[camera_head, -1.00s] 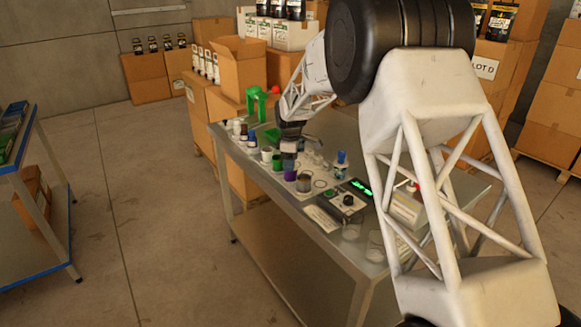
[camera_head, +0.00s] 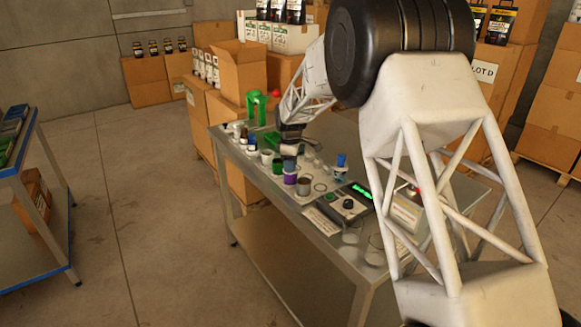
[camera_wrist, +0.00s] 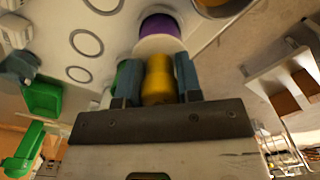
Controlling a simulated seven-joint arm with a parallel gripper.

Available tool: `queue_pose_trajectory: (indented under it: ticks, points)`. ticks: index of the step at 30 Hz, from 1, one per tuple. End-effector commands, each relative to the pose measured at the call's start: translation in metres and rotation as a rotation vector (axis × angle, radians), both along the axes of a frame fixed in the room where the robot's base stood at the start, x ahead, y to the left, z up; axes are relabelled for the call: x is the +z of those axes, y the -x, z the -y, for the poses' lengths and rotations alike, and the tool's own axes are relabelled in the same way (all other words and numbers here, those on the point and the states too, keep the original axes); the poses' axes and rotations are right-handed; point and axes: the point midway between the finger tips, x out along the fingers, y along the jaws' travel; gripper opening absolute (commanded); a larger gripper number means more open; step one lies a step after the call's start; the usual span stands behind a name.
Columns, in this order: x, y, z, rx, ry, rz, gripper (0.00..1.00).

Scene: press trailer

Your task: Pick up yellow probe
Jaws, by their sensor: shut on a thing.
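The yellow probe (camera_wrist: 157,82) shows in the wrist view between the two blue-grey fingers of my gripper (camera_wrist: 158,76), which is shut on it. A pale round part and a purple cup (camera_wrist: 160,24) line up just beyond the probe; I cannot tell whether the pale part touches the cup. In the head view my gripper (camera_head: 290,147) is above the row of small vessels on the metal table (camera_head: 350,245). The purple cup also shows there (camera_head: 290,179), below the gripper. No yellow can be made out in the head view.
A dark-rimmed cup (camera_head: 304,186), a blue-topped item (camera_head: 341,162) and a control box with green display (camera_head: 347,203) stand close by. A green stand (camera_head: 256,108) is behind left. Cardboard boxes are stacked behind the table.

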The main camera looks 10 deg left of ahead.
Motion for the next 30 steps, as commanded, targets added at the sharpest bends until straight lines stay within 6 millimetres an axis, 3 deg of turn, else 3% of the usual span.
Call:
queue_pose_trajectory:
  ticks: [8,21,30]
  points:
    - [0.023,-0.001,0.0,0.0,-0.001,0.003,0.08]
    - [0.085,0.0,0.0,0.0,-0.001,0.002,0.08]
    - [0.099,0.0,0.0,0.0,0.0,0.0,0.08]
